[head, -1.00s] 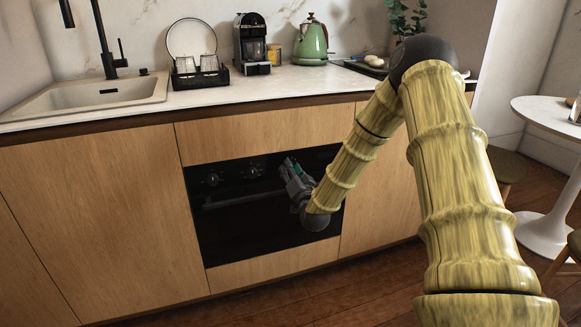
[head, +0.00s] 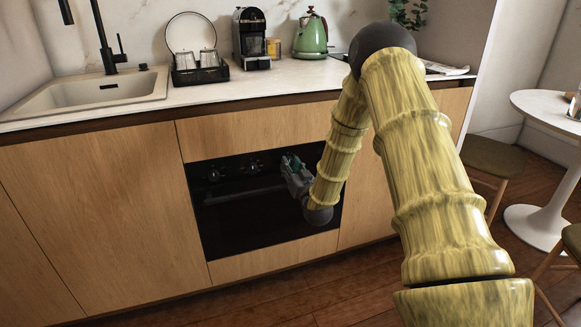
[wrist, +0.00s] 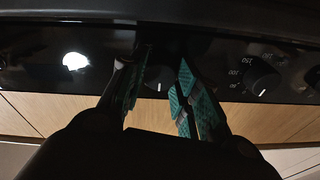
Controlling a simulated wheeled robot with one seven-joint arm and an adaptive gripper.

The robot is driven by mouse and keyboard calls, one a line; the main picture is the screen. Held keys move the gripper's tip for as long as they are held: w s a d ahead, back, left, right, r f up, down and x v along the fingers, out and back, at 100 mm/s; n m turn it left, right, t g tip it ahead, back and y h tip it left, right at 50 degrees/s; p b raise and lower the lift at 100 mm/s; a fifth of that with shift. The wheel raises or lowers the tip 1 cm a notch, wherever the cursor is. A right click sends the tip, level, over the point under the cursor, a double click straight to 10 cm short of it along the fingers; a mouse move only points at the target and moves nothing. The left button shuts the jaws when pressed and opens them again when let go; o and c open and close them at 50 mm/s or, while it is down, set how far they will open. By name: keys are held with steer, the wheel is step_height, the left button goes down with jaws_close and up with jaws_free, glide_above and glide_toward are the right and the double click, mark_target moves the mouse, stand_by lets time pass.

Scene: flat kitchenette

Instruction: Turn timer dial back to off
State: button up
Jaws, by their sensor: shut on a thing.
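The black oven (head: 240,222) is set in the wooden cabinets, with a row of round dials along its top panel. My gripper (head: 290,161) is at the right part of that panel in the head view and hides what it holds. In the wrist view, which is upside down, my gripper (wrist: 163,65) has its green-padded fingers on either side of a dark dial, the timer dial (wrist: 158,85), with a short white mark. It is shut on this dial, whose edges are partly hidden by the fingers. Its exact setting cannot be read.
A numbered dial (wrist: 262,84) is beside the held one in the wrist view; a bright white round spot (wrist: 75,62) is on the other side. Another dial (head: 213,175) is farther left. The oven handle (head: 235,197) runs below the dials. The floor in front is clear.

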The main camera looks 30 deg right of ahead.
steer(key=shift+d, duration=0.1)
steer(key=o, duration=1)
steer(key=v, duration=1.2)
